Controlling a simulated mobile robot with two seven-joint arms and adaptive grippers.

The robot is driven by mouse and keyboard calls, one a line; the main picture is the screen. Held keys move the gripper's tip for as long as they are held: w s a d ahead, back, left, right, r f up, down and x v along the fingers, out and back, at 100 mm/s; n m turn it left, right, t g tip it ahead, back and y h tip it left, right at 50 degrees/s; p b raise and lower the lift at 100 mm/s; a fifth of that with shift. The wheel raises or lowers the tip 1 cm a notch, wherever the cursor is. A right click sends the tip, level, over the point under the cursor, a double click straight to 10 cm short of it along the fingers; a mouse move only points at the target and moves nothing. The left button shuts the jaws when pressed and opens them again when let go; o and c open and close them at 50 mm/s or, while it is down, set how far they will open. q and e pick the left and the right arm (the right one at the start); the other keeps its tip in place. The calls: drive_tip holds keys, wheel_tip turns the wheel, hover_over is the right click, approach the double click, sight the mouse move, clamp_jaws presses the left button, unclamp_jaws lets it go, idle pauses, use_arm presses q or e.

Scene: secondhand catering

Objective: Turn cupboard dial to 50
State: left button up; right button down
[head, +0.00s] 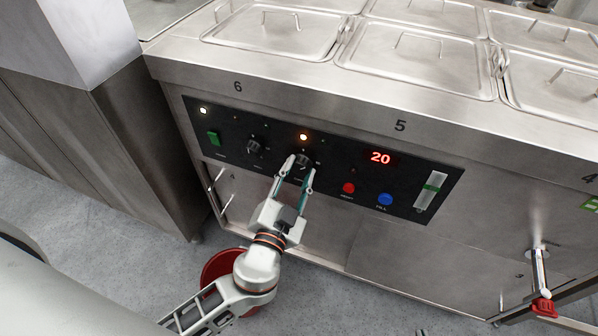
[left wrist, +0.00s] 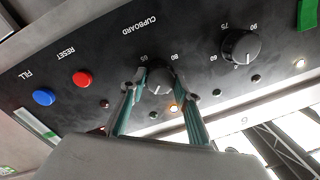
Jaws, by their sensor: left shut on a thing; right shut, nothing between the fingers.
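The cupboard dial (head: 303,160) is a black knob on the black control panel (head: 330,185). In the left wrist view the dial (left wrist: 158,80) is upside down, with the word CUPBOARD near it and a white pointer line. My left gripper (head: 300,172) is shut on the dial, one finger on each side; its fingers also show in the left wrist view (left wrist: 158,103). The fingers partly hide the dial and its scale in the head view. The red display (head: 380,158) reads 20. Only a small tip of my right gripper (head: 422,332) shows at the bottom edge.
Another black dial (head: 254,146) and a green switch (head: 214,138) are to the left. An orange lamp (head: 303,137) glows above the cupboard dial. Red (head: 348,188) and blue (head: 385,199) buttons are to the right. A red bucket (head: 222,267) stands on the floor behind my left arm.

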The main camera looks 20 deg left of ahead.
use_arm(q)
drive_tip(key=shift+f+m, duration=0.15)
drive_tip(key=shift+m, duration=0.85)
drive_tip(key=m+b, duration=0.1)
drive_tip(key=m, duration=0.2)
drive_tip(key=shift+m, duration=0.9)
use_arm(e)
drive_tip(key=shift+w+a+r, duration=0.15)
drive_tip(key=shift+w+r, duration=0.15)
drive_tip(key=shift+w, duration=0.15)
use_arm(q)
drive_tip(key=o, duration=1.1)
use_arm(e)
drive_tip(key=shift+s+f, duration=0.2)
drive_tip(key=shift+s, duration=0.15)
